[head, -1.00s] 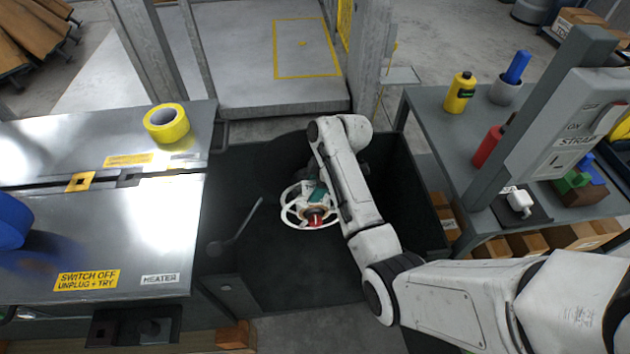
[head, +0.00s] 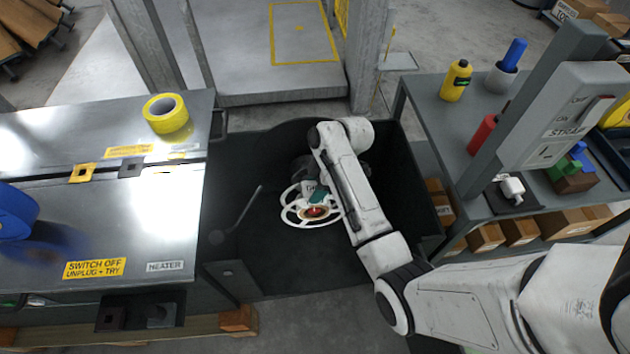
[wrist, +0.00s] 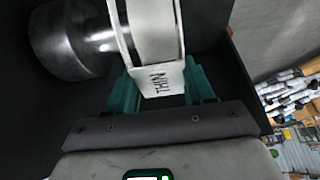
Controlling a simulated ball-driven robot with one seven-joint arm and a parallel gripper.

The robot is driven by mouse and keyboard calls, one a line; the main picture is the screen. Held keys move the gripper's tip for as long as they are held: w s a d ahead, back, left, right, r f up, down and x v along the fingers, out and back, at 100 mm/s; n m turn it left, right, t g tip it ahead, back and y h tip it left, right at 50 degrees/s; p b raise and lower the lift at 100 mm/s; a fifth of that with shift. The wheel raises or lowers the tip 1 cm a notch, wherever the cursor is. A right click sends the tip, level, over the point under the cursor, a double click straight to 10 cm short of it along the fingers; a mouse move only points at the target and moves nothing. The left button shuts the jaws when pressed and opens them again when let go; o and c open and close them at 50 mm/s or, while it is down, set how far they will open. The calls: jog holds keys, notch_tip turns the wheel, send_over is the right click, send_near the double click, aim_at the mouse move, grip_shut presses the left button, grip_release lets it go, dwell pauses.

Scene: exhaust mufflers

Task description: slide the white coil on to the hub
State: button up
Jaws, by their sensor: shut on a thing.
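The white coil (head: 290,219) is a spoked reel inside the dark bin, left of my arm in the head view. In the wrist view (wrist: 154,30) its rim and flat tab marked THIN show. My gripper (wrist: 162,88) is shut on this tab, a teal finger on each side; in the head view (head: 318,196) teal shows at the coil. The hub appears to be the steel shaft (wrist: 97,40) with a wide round steel base at left in the wrist view. It meets the coil's flange; how deep it enters is hidden. A red centre (head: 315,211) shows within the coil.
Dark bin walls (head: 408,190) stand close around the coil and my arm. A thin lever (head: 243,214) leans left of the coil. A metal bench (head: 100,235) with yellow tape (head: 166,113) is at left. A grey shelf table (head: 425,105) with bottles is at right.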

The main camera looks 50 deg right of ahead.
jog(key=s+a+r+p, duration=0.6)
jog(key=s+a+p, duration=0.1)
jog(key=p, duration=0.2)
dwell(2.7)
jog(key=shift+p, duration=0.3)
jog(key=shift+a, duration=0.15)
